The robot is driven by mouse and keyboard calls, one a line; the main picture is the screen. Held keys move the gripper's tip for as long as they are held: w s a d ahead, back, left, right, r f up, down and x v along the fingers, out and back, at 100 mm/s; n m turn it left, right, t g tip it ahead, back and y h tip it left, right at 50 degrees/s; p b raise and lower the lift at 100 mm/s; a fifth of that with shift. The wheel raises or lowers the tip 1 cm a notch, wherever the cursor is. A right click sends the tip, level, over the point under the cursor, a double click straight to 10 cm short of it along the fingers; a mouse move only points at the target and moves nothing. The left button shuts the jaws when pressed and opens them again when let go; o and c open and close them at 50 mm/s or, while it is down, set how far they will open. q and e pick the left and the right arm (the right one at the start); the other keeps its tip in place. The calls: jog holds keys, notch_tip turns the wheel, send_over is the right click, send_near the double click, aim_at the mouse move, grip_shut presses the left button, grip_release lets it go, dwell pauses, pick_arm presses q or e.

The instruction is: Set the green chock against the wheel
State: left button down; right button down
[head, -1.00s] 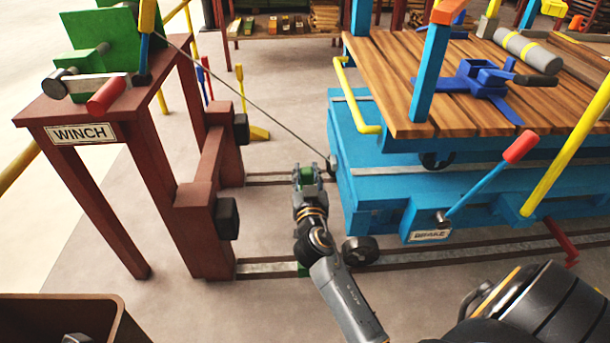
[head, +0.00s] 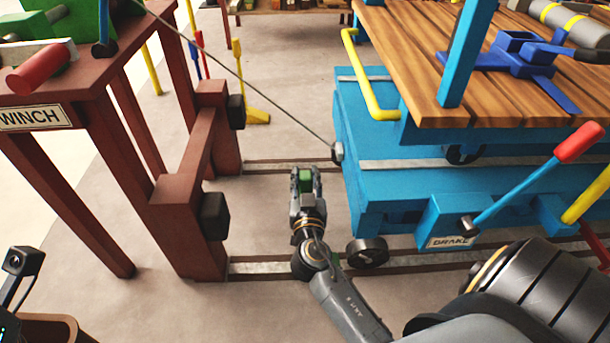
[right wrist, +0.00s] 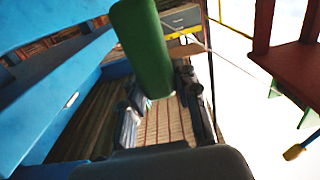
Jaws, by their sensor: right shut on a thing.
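My right gripper (head: 305,178) is shut on the green chock (head: 305,180), holding it in the gap between the winch frame and the blue cart. The fingers cover much of the chock. In the right wrist view the chock (right wrist: 145,48) shows as a green block at the top. The dark wheel (head: 367,252) stands by the near rail under the cart's left end, right of my forearm. The chock is apart from it, further back and to the left. A dark part of my left gripper (head: 22,262) shows at the lower left edge; its jaws cannot be made out.
The blue cart (head: 385,185) with its wooden deck and red-tipped brake lever (head: 535,180) fills the right. The brown winch frame (head: 185,225) stands left. A taut cable (head: 250,85) joins them above the rails.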

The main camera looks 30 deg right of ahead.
jog(key=shift+a+r, duration=0.1)
jog(key=shift+r, duration=0.15)
jog(key=shift+f, duration=0.2)
jog(key=c, duration=1)
grip_release()
jog(key=shift+s, duration=0.1)
